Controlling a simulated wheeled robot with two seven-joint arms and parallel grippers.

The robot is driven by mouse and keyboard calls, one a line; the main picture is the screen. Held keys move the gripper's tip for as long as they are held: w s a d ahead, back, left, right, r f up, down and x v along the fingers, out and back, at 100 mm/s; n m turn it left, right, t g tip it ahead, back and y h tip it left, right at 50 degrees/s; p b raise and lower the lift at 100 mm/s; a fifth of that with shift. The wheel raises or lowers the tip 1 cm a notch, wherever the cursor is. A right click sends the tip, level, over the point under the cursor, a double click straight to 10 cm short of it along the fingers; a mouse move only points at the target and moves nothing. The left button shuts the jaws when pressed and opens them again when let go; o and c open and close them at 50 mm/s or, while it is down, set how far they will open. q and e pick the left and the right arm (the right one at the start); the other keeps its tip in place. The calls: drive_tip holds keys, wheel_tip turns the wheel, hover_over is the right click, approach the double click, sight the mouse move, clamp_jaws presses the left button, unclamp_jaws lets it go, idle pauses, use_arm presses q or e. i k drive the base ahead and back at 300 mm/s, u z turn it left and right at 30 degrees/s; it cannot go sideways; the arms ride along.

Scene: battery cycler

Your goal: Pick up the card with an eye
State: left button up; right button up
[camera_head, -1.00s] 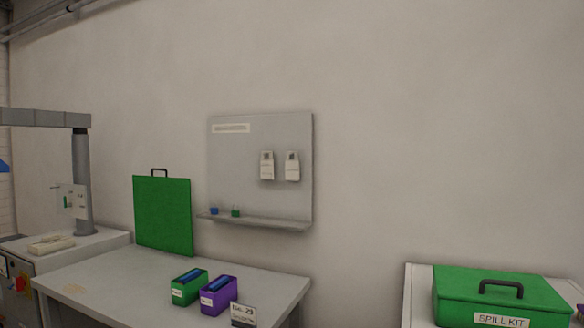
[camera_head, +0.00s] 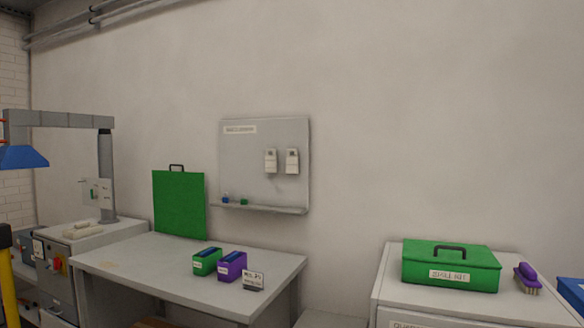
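Two pale tags or cards, a left one (camera_head: 271,161) and a right one (camera_head: 292,161), hang side by side on the grey wall board (camera_head: 240,165). Their markings are too small to read, so I cannot tell whether either bears an eye. A small card (camera_head: 253,280) with dark print stands at the front of the grey table (camera_head: 140,262), beside the purple box (camera_head: 231,266); its print is not legible either. A white sheet (camera_head: 97,191) is on the post at the left. Neither of my grippers is in view.
A green box (camera_head: 206,261) stands beside the purple one. A green panel (camera_head: 180,204) with a handle stands at the table's back. A spill kit (camera_head: 450,266) and purple brush (camera_head: 526,278) sit on the right cabinet (camera_head: 390,290). A yellow post (camera_head: 7,285) stands at far left.

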sight(292, 162)
drive_tip(key=z, duration=1.05)
drive_tip(key=k, duration=0.15)
drive_tip(key=u, duration=2.55)
drive_tip(key=i, duration=1.4)
drive_tip(key=z, duration=0.7)
drive_tip(key=i, duration=1.15)
drive_tip(key=z, duration=1.05)
